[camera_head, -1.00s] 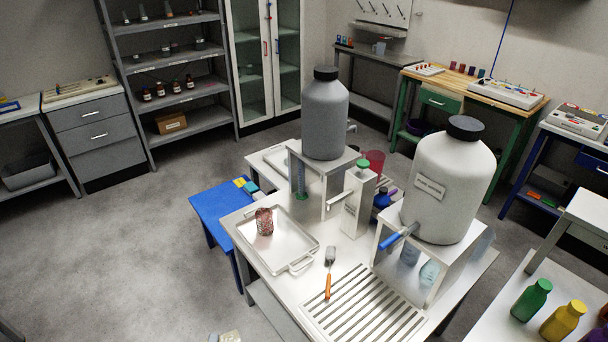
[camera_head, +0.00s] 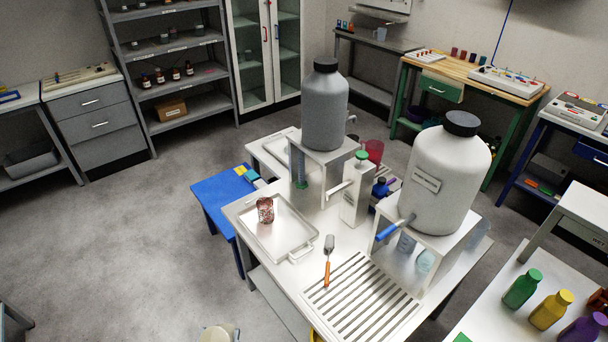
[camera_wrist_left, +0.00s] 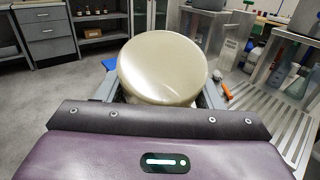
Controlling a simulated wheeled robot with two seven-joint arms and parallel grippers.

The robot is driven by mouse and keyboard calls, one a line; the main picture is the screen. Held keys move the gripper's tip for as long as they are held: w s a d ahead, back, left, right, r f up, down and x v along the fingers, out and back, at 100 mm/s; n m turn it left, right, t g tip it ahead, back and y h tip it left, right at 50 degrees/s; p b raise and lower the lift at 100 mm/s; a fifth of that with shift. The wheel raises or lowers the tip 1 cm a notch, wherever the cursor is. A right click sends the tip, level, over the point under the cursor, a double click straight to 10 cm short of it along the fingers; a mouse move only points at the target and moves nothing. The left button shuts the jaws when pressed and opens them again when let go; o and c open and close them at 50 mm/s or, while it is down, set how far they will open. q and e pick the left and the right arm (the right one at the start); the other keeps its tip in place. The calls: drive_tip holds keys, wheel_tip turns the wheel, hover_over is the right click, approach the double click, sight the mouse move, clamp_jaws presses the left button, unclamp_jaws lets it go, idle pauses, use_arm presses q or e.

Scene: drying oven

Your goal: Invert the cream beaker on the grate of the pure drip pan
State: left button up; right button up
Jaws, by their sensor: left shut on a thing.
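The cream beaker (camera_wrist_left: 162,66) fills the middle of the left wrist view, with a smooth round end facing the camera. My left gripper (camera_wrist_left: 161,90) is shut on it, a finger at each side. In the head view the beaker (camera_head: 217,333) shows only partly at the bottom edge, left of the table. The slatted grate of the drip pan (camera_head: 361,297) lies bare on the table below the white carboy (camera_head: 447,185) with the blue tap. The grate also shows at the right of the left wrist view (camera_wrist_left: 283,112). My right gripper is not in view.
An orange-handled brush or scraper (camera_head: 328,262) lies at the grate's far left edge. A metal tray (camera_head: 287,248) with a copper-coloured mesh cup (camera_head: 265,210) stands behind it. The carboy's stand (camera_head: 428,280) borders the grate at right. Open floor lies left of the table.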

use_arm(q)
drive_tip(key=w+r, duration=0.3)
drive_tip(key=r, duration=0.9)
drive_tip(key=shift+w, duration=0.3)
drive_tip(key=m, duration=3.5)
drive_tip(key=shift+m, duration=0.4)
